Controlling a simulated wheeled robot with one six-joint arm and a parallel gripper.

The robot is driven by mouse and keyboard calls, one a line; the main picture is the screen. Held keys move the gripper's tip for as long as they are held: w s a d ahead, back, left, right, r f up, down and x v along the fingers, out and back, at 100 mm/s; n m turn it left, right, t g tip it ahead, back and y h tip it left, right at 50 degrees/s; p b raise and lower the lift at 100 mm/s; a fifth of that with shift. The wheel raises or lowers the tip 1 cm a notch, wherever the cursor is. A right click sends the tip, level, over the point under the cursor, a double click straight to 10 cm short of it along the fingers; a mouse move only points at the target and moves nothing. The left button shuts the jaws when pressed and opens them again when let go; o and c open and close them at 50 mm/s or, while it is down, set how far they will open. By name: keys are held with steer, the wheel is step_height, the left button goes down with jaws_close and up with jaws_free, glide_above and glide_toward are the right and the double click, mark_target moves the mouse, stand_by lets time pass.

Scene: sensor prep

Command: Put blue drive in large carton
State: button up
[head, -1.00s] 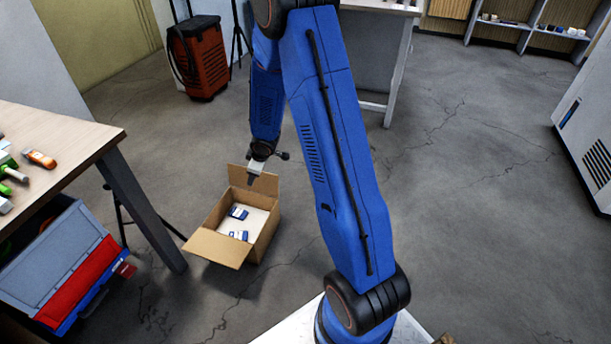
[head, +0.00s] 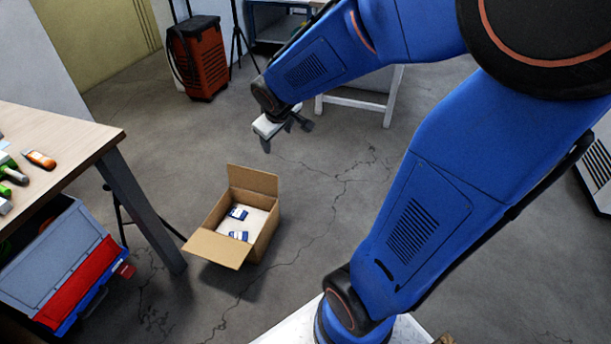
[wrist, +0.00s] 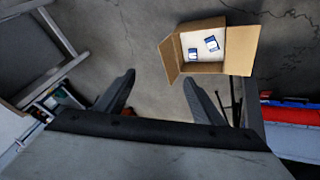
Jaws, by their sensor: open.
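The large carton (head: 264,240) stands open on the floor with its flaps spread. Two small blue-and-white drives lie apart on its pale bottom, one farther back (head: 238,213) and one nearer the front (head: 238,236). The carton also shows in the wrist view (wrist: 240,50), with both drives inside. My gripper (head: 285,140) is up and to the right of the carton, clear of it. In the wrist view its two fingers (wrist: 160,85) are spread apart with nothing between them.
A wooden workbench (head: 75,140) with tools stands at left, with a grey and red toolbox (head: 50,260) below it. An orange wheeled case (head: 200,60) stands at the back. The floor right of the carton is free.

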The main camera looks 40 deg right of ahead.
steer(key=s+a+r+m, duration=0.1)
steer(key=s+a+r, duration=0.1)
steer(key=s, duration=0.5)
steer(key=s+a+r+m+y, duration=0.1)
steer(key=s+a+r, duration=0.1)
steer(key=s, duration=0.6)
steer(key=s+a+r+y, duration=0.1)
steer(key=s+a+r, duration=0.1)
steer(key=s, duration=0.6)
steer(key=shift+s+a+r+m+g, duration=0.25)
steer(key=shift+a+r+m+g, duration=0.05)
steer(key=shift+a+r+m, duration=0.1)
